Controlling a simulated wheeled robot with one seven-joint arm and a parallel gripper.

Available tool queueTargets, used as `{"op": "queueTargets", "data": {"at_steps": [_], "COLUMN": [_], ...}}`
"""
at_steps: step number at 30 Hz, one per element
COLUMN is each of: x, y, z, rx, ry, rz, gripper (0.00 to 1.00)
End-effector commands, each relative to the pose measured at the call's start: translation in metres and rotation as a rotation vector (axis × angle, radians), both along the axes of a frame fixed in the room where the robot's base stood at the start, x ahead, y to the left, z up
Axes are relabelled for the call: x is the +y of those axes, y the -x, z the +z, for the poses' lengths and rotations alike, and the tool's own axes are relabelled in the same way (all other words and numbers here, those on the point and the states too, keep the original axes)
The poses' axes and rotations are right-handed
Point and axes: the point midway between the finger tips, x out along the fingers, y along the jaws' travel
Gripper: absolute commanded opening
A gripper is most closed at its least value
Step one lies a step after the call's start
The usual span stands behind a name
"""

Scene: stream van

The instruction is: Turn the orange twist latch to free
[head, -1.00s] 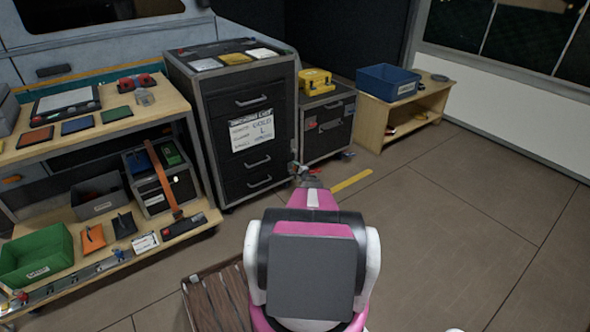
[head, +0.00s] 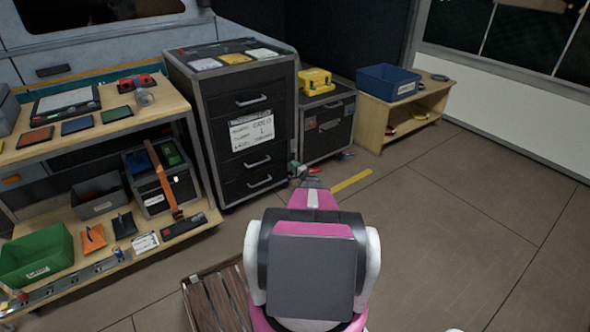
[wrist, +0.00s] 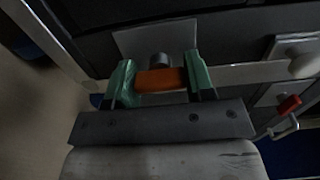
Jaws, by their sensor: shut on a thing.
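The orange twist latch (wrist: 160,80) sits between the two green-tipped fingers of my gripper (wrist: 158,84) in the wrist view, with a dark round knob (wrist: 160,60) just behind it. My gripper is shut on the latch. In the head view my gripper (head: 303,172) is small and low at the right front edge of the tall black drawer cabinet (head: 234,150). The latch cannot be made out there.
A low black cabinet (head: 327,143) with a yellow case (head: 315,82) on it stands right of the tall one. A wooden bench (head: 402,118) holds a blue bin (head: 388,83). A slatted wooden crate (head: 213,300) lies beside my arm. The floor at right is open.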

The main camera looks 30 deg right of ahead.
Motion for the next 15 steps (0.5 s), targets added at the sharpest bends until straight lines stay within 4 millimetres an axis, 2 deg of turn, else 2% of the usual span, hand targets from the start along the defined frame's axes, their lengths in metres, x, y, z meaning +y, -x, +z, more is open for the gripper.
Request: {"op": "queueTargets", "data": {"at_steps": [5, 6, 8, 15], "x": [0.0008, 0.0007, 0.0006, 0.0003], "y": [0.0018, 0.0018, 0.0015, 0.0008], "z": [-0.0009, -0.0008, -0.0007, -0.0004], "rx": [0.002, 0.002, 0.002, 0.001], "ry": [0.003, 0.003, 0.002, 0.001], "rz": [0.001, 0.001, 0.001, 0.001], "gripper": [0.25, 0.59, 0.74, 0.74]}}
